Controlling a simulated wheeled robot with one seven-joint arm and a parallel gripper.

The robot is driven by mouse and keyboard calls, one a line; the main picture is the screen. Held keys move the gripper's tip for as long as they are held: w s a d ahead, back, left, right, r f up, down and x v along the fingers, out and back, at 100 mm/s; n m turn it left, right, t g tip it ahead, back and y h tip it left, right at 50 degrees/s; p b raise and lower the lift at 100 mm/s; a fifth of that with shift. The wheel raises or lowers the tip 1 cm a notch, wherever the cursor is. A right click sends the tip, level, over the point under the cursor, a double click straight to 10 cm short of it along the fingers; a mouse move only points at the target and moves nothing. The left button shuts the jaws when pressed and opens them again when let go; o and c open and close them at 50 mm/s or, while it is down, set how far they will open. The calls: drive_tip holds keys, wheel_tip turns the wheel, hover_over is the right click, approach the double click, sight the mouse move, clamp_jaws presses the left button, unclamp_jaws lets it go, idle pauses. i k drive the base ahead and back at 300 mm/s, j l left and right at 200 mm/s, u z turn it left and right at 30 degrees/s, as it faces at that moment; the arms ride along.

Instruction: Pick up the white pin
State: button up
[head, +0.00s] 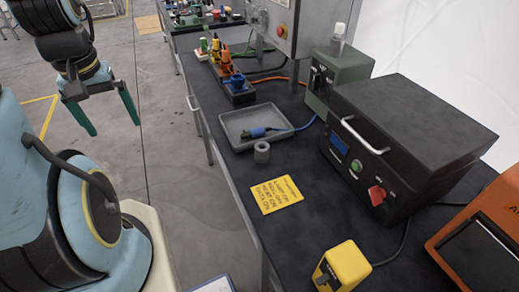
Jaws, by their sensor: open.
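My gripper (115,128) hangs at the upper left, over the grey floor to the left of the workbench. Its two green fingers are spread apart with nothing between them. I cannot clearly pick out a white pin. A small pale upright piece (203,44) with green around it stands at the far end of the near bench, too small to tell what it is. Beside it, orange, yellow and blue pieces (232,80) stand in a dark holder (241,98). My gripper is well apart from all of them.
The dark bench (222,150) bears a grey tray (276,136) with a blue connector, a grey cylinder (262,153), a yellow sign (275,195), a yellow box (343,266), a black unit (400,125) and a green unit (338,75). Cables cross the top.

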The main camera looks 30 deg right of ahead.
sight(340, 28)
drive_tip(key=z, duration=1.4)
drive_tip(key=i+j+u, duration=0.1)
drive_tip(key=j, duration=0.3)
drive_tip(key=i+j, duration=0.1)
drive_tip(key=j, duration=0.3)
drive_tip(key=i+j+u, duration=0.2)
drive_tip(key=i+j, duration=0.15)
